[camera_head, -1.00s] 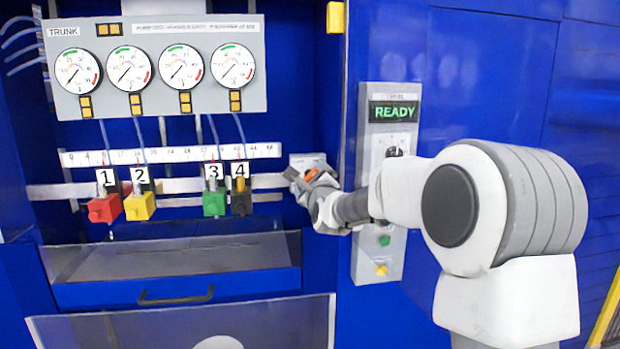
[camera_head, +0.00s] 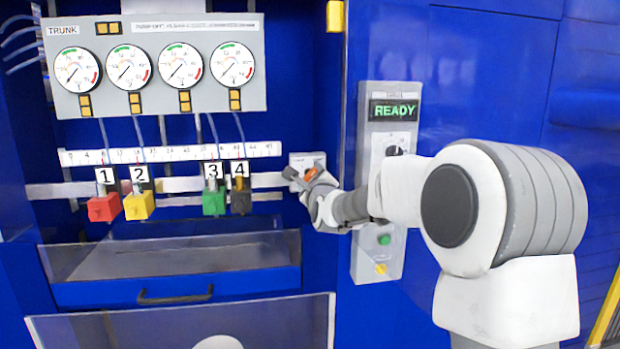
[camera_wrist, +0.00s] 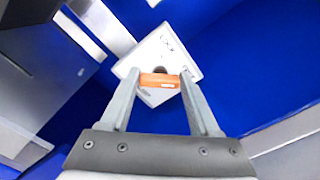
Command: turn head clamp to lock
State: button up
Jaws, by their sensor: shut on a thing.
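The head clamp is an orange handle (camera_wrist: 160,80) on a white square plate (camera_wrist: 180,45) in the wrist view. In the head view the plate (camera_head: 302,160) is at the right end of the rail, partly hidden by my gripper (camera_head: 310,175). In the wrist view my gripper (camera_wrist: 160,84) is shut on the orange handle, with one finger at each end of it. A dark round hub shows just behind the handle.
Four numbered heads, red (camera_head: 104,208), yellow (camera_head: 139,205), green (camera_head: 214,202) and black (camera_head: 241,202), hang on the rail to the left. A control panel (camera_head: 365,262) reading READY stands behind my arm. A drawer (camera_head: 250,285) is below.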

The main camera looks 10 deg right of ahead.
jog(key=shift+f, duration=0.1)
jog(key=n+b, duration=0.3)
jog(key=shift+a+f, duration=0.1)
jog(key=shift+f, duration=0.05)
jog(key=n+b, duration=0.4)
jog(key=n, duration=0.1)
jog(key=shift+n, duration=0.3)
jog(key=n+b, duration=0.2)
jog(key=n, duration=0.2)
jog(key=shift+f+n, duration=0.1)
jog(key=shift+n, duration=0.2)
jog(key=n+b, duration=0.1)
jog(key=n, duration=0.3)
jog(key=shift+n, duration=0.3)
jog(key=o, duration=1.4)
jog(key=shift+c, duration=0.2)
